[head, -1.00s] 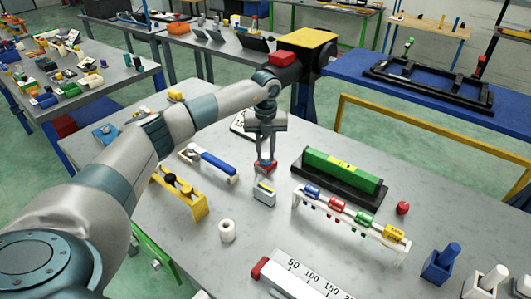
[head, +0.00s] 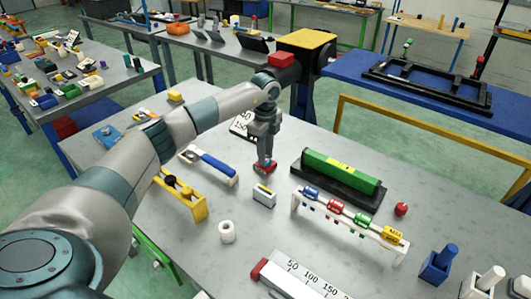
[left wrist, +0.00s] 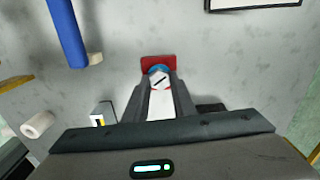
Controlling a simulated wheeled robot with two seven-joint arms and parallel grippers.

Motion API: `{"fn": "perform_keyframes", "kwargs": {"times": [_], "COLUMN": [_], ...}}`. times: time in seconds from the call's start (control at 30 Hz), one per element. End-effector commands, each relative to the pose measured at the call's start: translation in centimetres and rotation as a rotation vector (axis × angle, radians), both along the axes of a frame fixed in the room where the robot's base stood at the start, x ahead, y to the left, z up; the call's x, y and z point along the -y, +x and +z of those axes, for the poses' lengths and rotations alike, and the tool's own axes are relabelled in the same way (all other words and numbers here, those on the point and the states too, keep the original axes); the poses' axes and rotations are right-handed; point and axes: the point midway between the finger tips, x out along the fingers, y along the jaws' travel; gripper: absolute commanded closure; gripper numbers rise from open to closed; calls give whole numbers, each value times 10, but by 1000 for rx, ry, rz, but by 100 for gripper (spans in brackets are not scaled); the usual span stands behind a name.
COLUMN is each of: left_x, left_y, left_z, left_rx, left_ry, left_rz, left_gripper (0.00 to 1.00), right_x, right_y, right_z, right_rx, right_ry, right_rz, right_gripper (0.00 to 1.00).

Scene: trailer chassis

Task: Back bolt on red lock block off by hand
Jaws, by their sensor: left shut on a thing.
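The red lock block (head: 269,171) sits on the grey bench, mostly hidden under my left gripper (head: 264,163) in the head view. In the left wrist view the red block (left wrist: 158,61) lies right at the fingertips. A round, pale bolt head (left wrist: 159,78) with a dark line across it and a blue rim shows between the fingers. My left gripper (left wrist: 159,85) points down and is shut on this bolt. Whether the bolt is still seated in the block cannot be told. My right gripper is not in view.
A blue-handled tool (head: 213,165) lies left of the gripper. A small grey-white box (head: 264,196) stands in front. A green block on a black base (head: 341,172) and a white rack with coloured pieces (head: 349,217) stand to the right. A white roll (head: 227,232) stands nearer.

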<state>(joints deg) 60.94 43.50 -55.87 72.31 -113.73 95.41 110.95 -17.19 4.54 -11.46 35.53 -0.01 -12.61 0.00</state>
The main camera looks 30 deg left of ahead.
Motion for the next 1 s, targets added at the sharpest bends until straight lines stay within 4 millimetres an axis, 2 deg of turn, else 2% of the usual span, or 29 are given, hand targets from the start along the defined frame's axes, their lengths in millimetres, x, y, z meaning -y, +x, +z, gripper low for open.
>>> {"fn": "perform_keyframes", "kwargs": {"times": [0.03, 0.4, 0.93, 0.97, 1.0], "left_x": [0, 0, 0, 0, 0], "left_y": [-4, -4, -4, -4, -4], "left_z": [-6, -6, -7, -7, -7], "left_rx": [-14, -14, -15, -15, -15], "left_ry": [2, 4, 4, 4, 4], "left_rz": [36, 242, 279, 279, 278], "left_gripper": [99, 99, 99, 74, 65], "right_x": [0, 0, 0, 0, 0], "right_y": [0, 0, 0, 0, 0], "right_z": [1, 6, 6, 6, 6], "right_rx": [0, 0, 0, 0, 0], "right_ry": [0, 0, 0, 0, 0], "right_rz": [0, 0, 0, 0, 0], "right_gripper": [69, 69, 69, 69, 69]}}
